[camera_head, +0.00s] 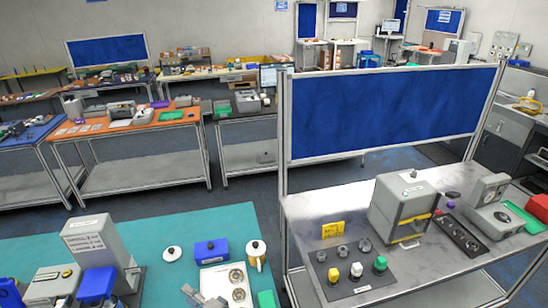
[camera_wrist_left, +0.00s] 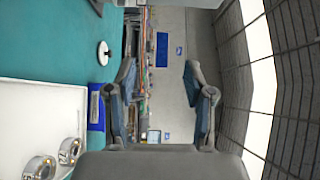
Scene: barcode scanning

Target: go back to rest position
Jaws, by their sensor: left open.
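My left gripper (camera_head: 203,299) shows at the bottom edge of the head view, low by the left side of a white plate (camera_head: 222,274) with round metal fittings. In the left wrist view my left gripper (camera_wrist_left: 165,97) has its two fingers wide apart, with nothing between them. The white plate (camera_wrist_left: 40,105) also shows there at the left, beside the fingers. My right gripper is in neither view.
On the teal table (camera_head: 150,232) stand a blue box (camera_head: 211,252), a white-and-yellow pot (camera_head: 256,252), a white knobbed lid (camera_head: 172,253) and a grey machine (camera_head: 90,245). A blue-panelled partition (camera_head: 390,112) rises behind the metal bench (camera_head: 300,215) at right.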

